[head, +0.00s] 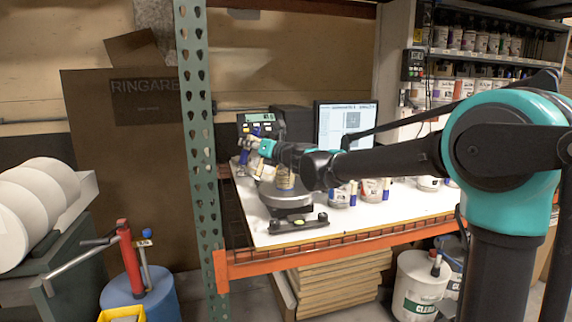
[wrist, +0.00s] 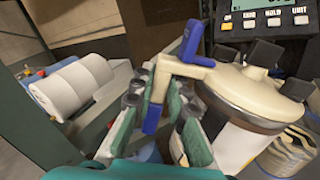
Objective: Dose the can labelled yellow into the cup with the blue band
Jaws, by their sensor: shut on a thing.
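My gripper (head: 258,148) reaches left over the bench at the scale. In the wrist view my green-padded fingers (wrist: 165,90) are shut on a cream lever (wrist: 183,68) with blue ends. The lever sits beside a cream lid (wrist: 248,92) with dark clamps, on a white can (wrist: 232,147). I cannot read this can's label. A tan container (wrist: 288,153) shows below and to the right of it. A tan vessel (head: 284,178) shows by the scale in the head view, partly behind my arm. I cannot pick out a blue-banded cup for certain.
The scale (head: 285,201) stands near the bench's left end, with its display (head: 256,124) behind. Several cans stand right of it, including one with a blue lever (head: 340,195). A green perforated post (head: 197,130) rises at the left.

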